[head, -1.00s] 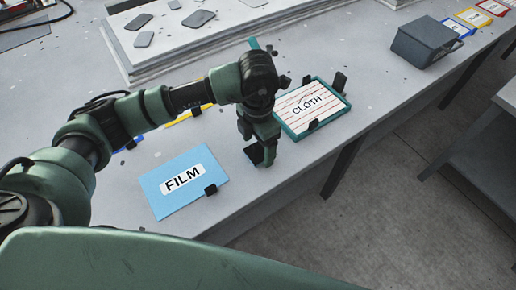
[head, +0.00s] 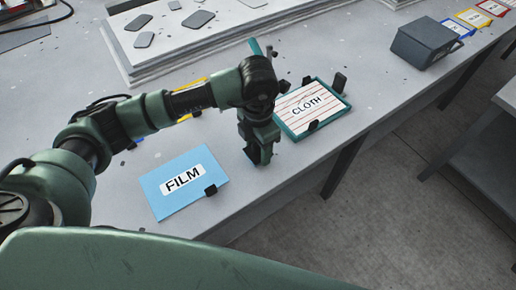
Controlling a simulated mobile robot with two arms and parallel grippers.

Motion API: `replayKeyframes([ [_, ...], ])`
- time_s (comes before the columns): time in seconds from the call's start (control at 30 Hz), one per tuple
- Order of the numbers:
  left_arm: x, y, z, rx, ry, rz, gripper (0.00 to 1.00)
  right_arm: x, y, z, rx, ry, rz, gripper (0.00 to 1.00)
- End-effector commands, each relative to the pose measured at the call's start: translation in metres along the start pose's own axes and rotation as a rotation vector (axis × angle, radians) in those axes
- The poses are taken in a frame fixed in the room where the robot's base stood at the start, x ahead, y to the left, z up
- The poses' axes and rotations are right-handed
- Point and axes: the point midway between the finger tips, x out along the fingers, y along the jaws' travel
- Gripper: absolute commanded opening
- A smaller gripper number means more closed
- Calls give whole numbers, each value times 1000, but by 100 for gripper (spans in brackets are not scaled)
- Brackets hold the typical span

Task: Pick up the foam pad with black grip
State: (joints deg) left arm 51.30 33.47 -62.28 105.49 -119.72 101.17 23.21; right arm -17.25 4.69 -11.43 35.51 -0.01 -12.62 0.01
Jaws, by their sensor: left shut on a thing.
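My left gripper (head: 259,158) points down just above the near part of the bench, between the blue FILM card and the CLOTH tray. Its jaws are shut on a small dark thing, mostly covered by the fingers. It looks like the black grip of the foam pad, but the pad itself cannot be made out. My right gripper is not in view.
The blue FILM card (head: 160,192) with a black tab lies left of the gripper. The teal-framed CLOTH tray (head: 291,133), with dark pieces on it, lies to the right. A grey box (head: 425,42) stands farther right. The bench's front edge is close.

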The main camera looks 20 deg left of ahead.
Motion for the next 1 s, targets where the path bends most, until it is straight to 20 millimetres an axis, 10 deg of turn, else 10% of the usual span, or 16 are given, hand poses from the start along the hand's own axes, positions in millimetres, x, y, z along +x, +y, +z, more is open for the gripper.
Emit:
replayKeyframes([
  [0.7, -165, 1, 1, 0, -4, 6, 11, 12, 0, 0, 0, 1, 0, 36],
  [1.0, -193, 0, 0, 0, 0, 2, 11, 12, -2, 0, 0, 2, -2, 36],
])
